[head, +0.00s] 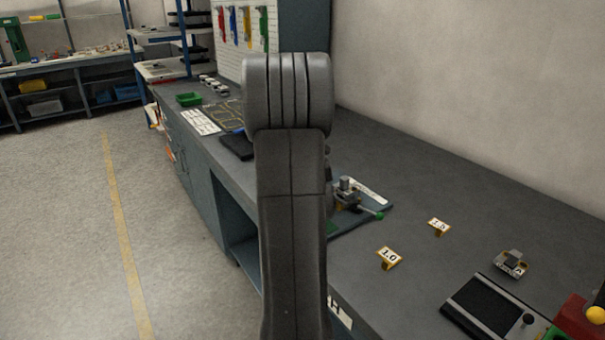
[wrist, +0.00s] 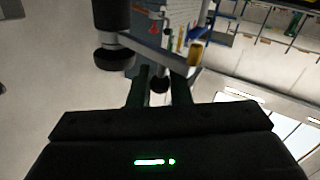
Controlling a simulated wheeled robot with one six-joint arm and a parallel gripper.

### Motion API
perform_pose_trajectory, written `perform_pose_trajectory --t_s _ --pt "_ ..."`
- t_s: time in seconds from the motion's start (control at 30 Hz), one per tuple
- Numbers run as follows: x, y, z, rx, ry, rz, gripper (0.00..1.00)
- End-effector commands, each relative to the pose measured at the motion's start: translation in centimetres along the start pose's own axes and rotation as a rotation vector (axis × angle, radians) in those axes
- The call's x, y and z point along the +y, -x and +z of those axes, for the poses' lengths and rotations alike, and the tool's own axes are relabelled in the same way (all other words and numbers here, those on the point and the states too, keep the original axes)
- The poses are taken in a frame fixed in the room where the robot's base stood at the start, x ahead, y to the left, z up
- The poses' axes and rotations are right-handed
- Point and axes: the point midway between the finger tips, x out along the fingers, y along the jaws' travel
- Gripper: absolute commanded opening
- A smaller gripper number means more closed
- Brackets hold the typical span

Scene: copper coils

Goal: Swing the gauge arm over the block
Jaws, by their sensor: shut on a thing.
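In the wrist view my gripper (wrist: 160,90) is shut on a dark round knob (wrist: 158,82) at the end of a grey bar (wrist: 160,56), which looks like the gauge arm. A yellow cylinder (wrist: 196,53) sits at the bar's right end. A thick black cylinder (wrist: 112,15) with a black knob (wrist: 115,59) is at upper left. In the head view my own arm hides my gripper. A grey metal fixture (head: 346,192) with a green-tipped lever (head: 378,215) shows on the bench just right of my arm. I cannot make out the block clearly.
Number tags 1.0 (head: 389,256) and 1.5 (head: 438,225) stand on the bench (head: 440,185). A small grey device (head: 511,262) and a black panel (head: 492,305) lie at right. The bench between tags and wall is clear.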

Motion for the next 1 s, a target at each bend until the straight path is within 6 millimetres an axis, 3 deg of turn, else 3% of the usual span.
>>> perform_pose_trajectory --t_s 0.03,0.6,1.0 --pt "0.3 0.3 0.7 0.006 0.002 -0.024 0.0" --pt "2.1 1.5 0.4 0.061 -0.001 -0.319 0.0" --pt "2.6 1.8 0.4 0.082 0.0 -0.413 0.0"
